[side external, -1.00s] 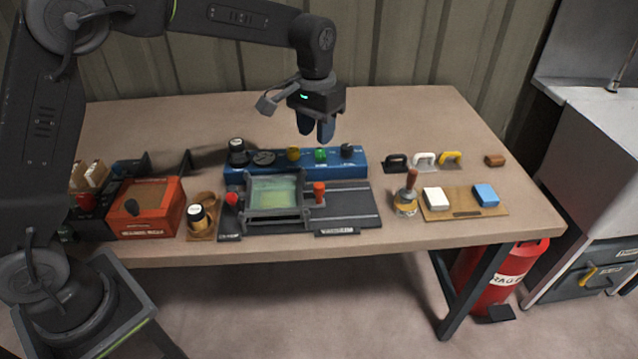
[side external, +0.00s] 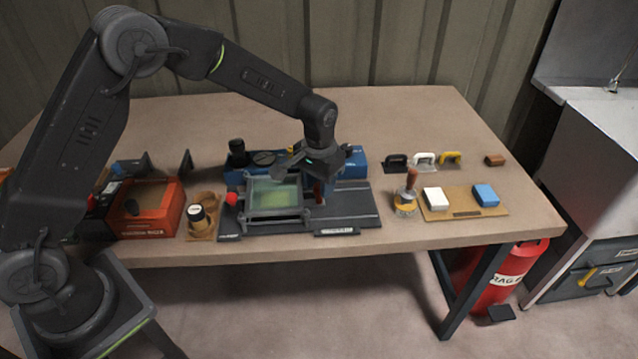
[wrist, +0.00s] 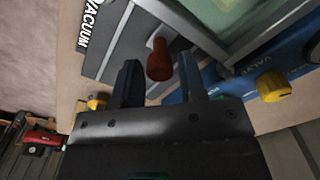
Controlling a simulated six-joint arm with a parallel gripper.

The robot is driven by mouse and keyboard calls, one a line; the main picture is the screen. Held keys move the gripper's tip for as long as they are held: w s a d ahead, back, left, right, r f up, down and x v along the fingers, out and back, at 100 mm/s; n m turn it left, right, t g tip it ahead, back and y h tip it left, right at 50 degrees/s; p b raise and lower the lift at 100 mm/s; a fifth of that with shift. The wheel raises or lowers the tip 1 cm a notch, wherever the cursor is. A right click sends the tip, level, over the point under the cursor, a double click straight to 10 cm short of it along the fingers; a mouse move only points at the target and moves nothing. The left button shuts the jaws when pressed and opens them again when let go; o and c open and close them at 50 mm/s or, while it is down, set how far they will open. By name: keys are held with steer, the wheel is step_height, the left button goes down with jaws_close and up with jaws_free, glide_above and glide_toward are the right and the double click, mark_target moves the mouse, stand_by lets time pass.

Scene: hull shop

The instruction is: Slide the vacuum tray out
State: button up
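The vacuum tray (side external: 273,213) is a grey frame around a pale green panel, seated at the left of a dark railed base (side external: 345,206). In the wrist view its grey frame (wrist: 192,32) and part of the panel show at the top. A red handle (wrist: 160,62) stands at the tray's right side; in the side view my gripper mostly hides it. My gripper (wrist: 160,78) is low over this handle, pointing down. Its fingers are open, one on each side of the red handle, with gaps visible.
A blue valve block (side external: 350,163) with knobs lies close behind the tray. An orange box (side external: 148,208) and a cup in a holder (side external: 200,217) stand to the left. A brush (side external: 408,194) and a board with white and blue blocks (side external: 463,212) are right. The base's right part is clear.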

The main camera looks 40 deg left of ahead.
steer(key=shift+f, duration=0.25)
jaws_close()
stand_by(0.3)
steer(key=w+d, duration=0.8)
steer(key=w, duration=0.1)
steer(key=shift+d, duration=0.35)
